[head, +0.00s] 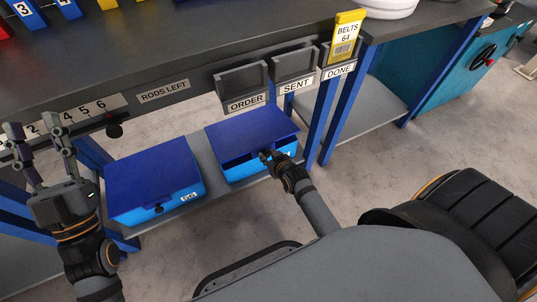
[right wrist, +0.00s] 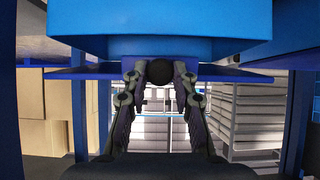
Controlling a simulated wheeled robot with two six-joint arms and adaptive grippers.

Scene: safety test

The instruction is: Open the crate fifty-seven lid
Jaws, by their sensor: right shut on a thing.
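Two blue crates stand on the low shelf under the bench. The right crate (head: 240,172) has a dark blue lid (head: 250,130) tilted up slightly, with a dark gap along its front. Its label is mostly hidden by my right gripper, so its number cannot be read. My right gripper (head: 266,156) is at the front edge of that lid. The right wrist view shows its fingers closed around a round black knob (right wrist: 160,72). The left crate (head: 160,209) has its lid down, a black front knob and a small label. My left gripper (head: 40,138) is open and empty, left of the crates.
The grey bench top (head: 150,50) overhangs the crates. On its front edge are ORDER, SENT and DONE holders, with a yellow BELTS 64 card (head: 345,38) in DONE. Blue legs (head: 322,115) stand right of the crates. The floor (head: 400,160) to the right is clear.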

